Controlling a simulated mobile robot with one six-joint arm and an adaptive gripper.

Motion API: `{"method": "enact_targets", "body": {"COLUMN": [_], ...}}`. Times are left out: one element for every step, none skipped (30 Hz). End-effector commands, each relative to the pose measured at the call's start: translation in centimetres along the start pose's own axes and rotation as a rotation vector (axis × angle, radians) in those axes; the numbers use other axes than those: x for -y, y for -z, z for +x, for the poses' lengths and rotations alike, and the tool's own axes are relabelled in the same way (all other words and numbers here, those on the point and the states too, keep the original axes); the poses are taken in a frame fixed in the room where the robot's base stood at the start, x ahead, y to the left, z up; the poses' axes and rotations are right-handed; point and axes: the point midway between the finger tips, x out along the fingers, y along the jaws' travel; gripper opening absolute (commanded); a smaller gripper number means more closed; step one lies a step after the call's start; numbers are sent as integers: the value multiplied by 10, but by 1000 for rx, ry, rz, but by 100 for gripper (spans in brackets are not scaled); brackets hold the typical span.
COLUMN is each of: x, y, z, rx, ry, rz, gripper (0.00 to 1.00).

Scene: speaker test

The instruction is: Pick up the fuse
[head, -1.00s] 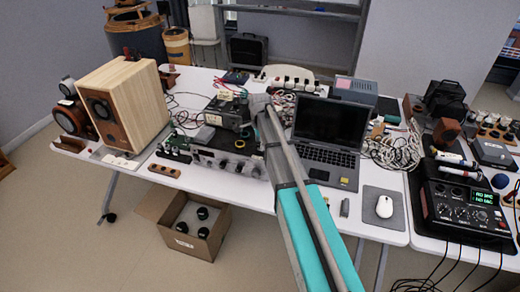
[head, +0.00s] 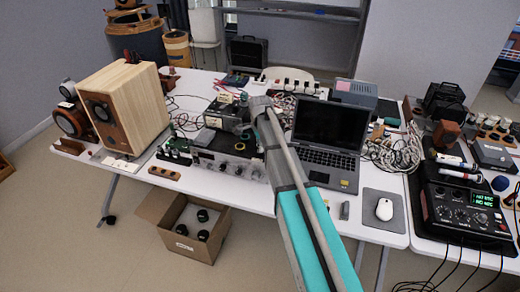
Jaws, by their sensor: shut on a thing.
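My gripper (head: 243,129) is at the end of my arm, above the grey amplifier unit on the white table, beside the dark device behind it. It looks small from here and points down and left. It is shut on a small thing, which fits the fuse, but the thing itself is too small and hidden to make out. I see no other fuse clearly in the head view.
A wooden speaker (head: 125,105) stands to the left, a laptop (head: 328,130) to the right. The amplifier unit (head: 215,166) and dark device (head: 226,112) crowd the middle. A cardboard box (head: 180,243) is on the floor.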

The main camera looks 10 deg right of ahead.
Motion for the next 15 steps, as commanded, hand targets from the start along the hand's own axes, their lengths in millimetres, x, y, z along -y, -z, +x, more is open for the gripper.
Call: {"method": "enact_targets", "body": {"x": [0, 0, 0, 0, 0, 0, 0, 0, 0, 0, 0, 0, 0, 0, 0], "y": [0, 0, 0, 0, 0, 0, 0, 0, 0, 0, 0, 0, 0, 0, 0], "z": [0, 0, 0, -1, -1, -2, -3, -4, -5, -6, -8, -10, -12, -14, -17], "rx": [0, 0, 0, 0, 0, 0, 0, 0, 0, 0, 0, 0, 0, 0, 0], "ry": [0, 0, 0, 0, 0, 0, 0, 0, 0, 0, 0, 0, 0, 0, 0], "rz": [0, 0, 0, 0, 0, 0, 0, 0, 0, 0, 0, 0, 0, 0, 0], "gripper": [0, 0, 0, 0, 0, 0, 0, 0, 0, 0, 0, 0, 0, 0, 0]}}
